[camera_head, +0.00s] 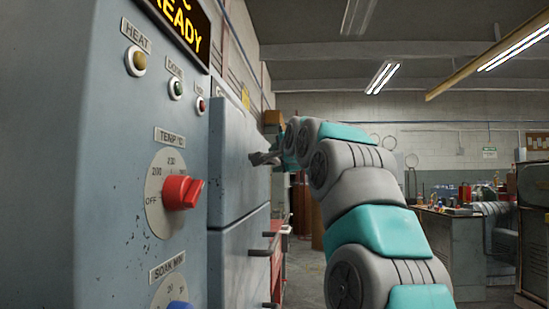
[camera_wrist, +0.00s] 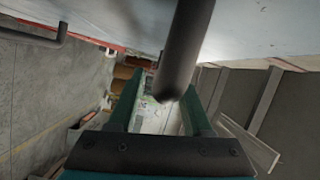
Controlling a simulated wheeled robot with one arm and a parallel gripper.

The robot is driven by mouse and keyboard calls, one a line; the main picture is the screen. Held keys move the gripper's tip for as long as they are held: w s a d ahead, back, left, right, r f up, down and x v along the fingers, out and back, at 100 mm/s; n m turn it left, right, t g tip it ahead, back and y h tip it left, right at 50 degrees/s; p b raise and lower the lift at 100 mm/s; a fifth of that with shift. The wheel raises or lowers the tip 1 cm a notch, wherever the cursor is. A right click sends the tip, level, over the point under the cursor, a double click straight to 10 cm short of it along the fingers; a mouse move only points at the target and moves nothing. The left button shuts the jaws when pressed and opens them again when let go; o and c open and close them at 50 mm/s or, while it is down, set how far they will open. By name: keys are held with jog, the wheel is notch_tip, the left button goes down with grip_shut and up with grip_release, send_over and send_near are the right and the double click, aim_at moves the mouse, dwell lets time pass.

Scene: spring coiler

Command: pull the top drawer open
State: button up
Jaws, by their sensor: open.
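A blue-grey upper front panel (camera_head: 235,170), the uppermost front I can see, stands just right of the control panel in the head view. It looks flush with the front below it. My gripper (camera_head: 266,158) is at its right side, close to its face, and hides any handle there in this view. In the wrist view a dark rounded handle bar (camera_wrist: 186,45) reaches down from the top, its end between the two teal fingers of my open gripper (camera_wrist: 161,92). I see no clear contact between fingers and bar.
A lower front (camera_head: 240,255) has dark handles (camera_head: 261,253) sticking out. The control panel with a red knob (camera_head: 182,193) and lamps is at near left. A cluttered workbench (camera_head: 447,225) stands at the far right. Floor shows free between bench and machine.

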jog(key=shift+x, duration=0.9)
grip_shut()
dwell(0.9)
